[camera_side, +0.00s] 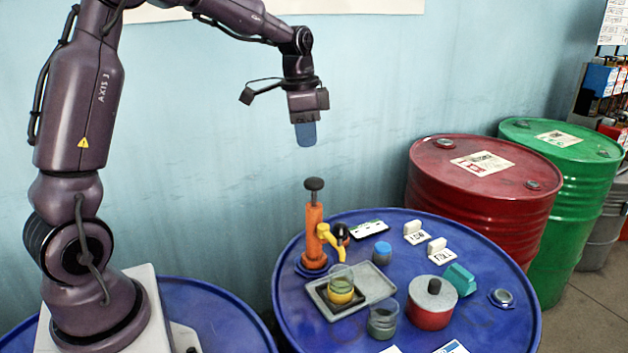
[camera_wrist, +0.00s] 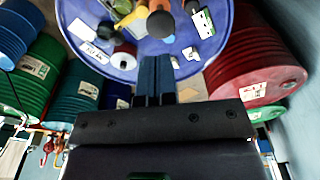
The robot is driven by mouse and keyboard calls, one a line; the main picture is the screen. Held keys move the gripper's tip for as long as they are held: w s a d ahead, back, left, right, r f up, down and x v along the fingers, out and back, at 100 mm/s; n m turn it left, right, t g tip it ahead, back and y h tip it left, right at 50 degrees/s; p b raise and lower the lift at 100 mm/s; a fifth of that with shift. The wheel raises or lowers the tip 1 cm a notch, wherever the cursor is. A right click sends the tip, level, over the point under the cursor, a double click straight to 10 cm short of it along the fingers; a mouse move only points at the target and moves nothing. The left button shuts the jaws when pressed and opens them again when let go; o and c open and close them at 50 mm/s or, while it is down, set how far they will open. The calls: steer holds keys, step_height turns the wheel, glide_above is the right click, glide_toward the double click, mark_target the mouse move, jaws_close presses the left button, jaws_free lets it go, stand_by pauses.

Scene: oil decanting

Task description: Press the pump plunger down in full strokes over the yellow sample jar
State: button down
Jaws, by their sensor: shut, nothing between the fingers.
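The orange pump (camera_side: 313,240) stands upright at the left of the blue drum top, with its dark plunger knob (camera_side: 314,184) raised on a short rod. Its yellow spout (camera_side: 331,241) points right and down over the yellow sample jar (camera_side: 340,292), a clear glass with yellow at the bottom. My gripper (camera_side: 304,143) points down, shut and empty, well above the knob and slightly left of it, not touching. In the wrist view its blue fingers (camera_wrist: 153,65) are together; a dark round knob (camera_wrist: 160,25) shows beyond the tips, but I cannot be sure it is the plunger's.
Nearby are a second glass (camera_side: 382,321), a red pot (camera_side: 430,312), a teal block (camera_side: 460,280) and a blue-capped jar (camera_side: 382,252). A red drum (camera_side: 470,200) stands behind right.

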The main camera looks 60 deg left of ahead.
mark_target(311, 180)
steer(key=shift+f, duration=0.15)
steer(key=shift+w+d+f, duration=0.1)
steer(key=shift+w+f, duration=0.05)
steer(key=shift+f, duration=1.55)
steer(key=shift+w+d+f, duration=0.1)
steer(key=shift+w+f, duration=0.05)
steer(key=shift+f, duration=1.55)
